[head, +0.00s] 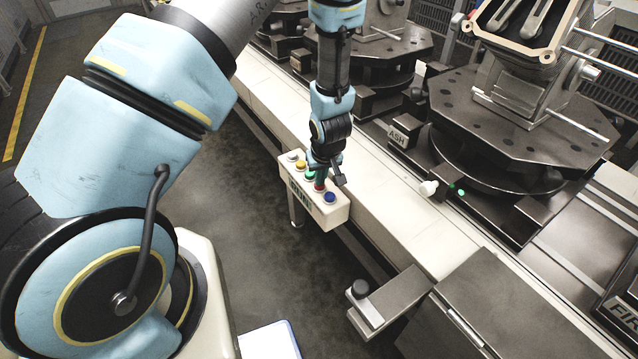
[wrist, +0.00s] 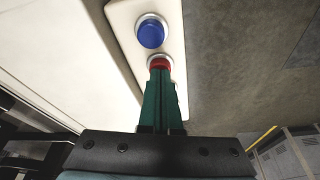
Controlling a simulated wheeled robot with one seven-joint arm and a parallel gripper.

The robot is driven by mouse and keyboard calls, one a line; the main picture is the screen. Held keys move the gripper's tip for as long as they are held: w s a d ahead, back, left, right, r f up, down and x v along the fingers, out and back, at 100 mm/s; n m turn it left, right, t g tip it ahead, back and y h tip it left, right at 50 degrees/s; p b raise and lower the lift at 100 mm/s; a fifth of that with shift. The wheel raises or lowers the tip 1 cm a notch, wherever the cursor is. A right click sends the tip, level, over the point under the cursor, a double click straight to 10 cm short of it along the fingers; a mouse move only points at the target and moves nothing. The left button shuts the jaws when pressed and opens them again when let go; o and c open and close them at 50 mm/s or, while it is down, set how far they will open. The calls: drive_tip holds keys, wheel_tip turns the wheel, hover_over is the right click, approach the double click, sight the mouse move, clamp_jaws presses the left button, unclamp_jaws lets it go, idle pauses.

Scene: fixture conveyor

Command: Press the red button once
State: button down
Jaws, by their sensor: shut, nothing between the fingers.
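The red button (head: 319,187) sits in a row of coloured buttons on a cream button box (head: 334,212). In the wrist view the red button (wrist: 159,63) shows just past my fingertips, partly covered by them. My gripper (head: 322,178) is over the box in the head view. In the wrist view my gripper (wrist: 160,75) has its dark green fingers shut together with nothing between them. The tips line up with the red button. I cannot tell whether they touch it.
A blue button (wrist: 151,32) is beside the red one; green, yellow and white (head: 292,156) buttons lie on its other side. The box is fixed at the edge of the pale conveyor frame (head: 385,215). Dark fixtures (head: 520,125) stand behind. Open floor (head: 250,240) lies in front.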

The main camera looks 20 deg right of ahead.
drive_tip(key=shift+f, duration=0.35)
drive_tip(key=shift+r, duration=0.1)
wheel_tip(320, 180, up, 6)
drive_tip(key=p, duration=0.5)
drive_tip(key=shift+p, duration=0.4)
drive_tip(key=v, duration=1.1)
drive_tip(key=a+r, duration=0.5)
drive_tip(key=a, duration=0.5)
drive_tip(key=a+r+g, duration=0.1)
drive_tip(key=a+r, duration=0.5)
drive_tip(key=a, duration=0.4)
drive_tip(key=a+r, duration=0.6)
drive_tip(key=a, duration=0.4)
drive_tip(key=shift+s+a+g+p, duration=0.2)
drive_tip(key=shift+g+p, duration=0.2)
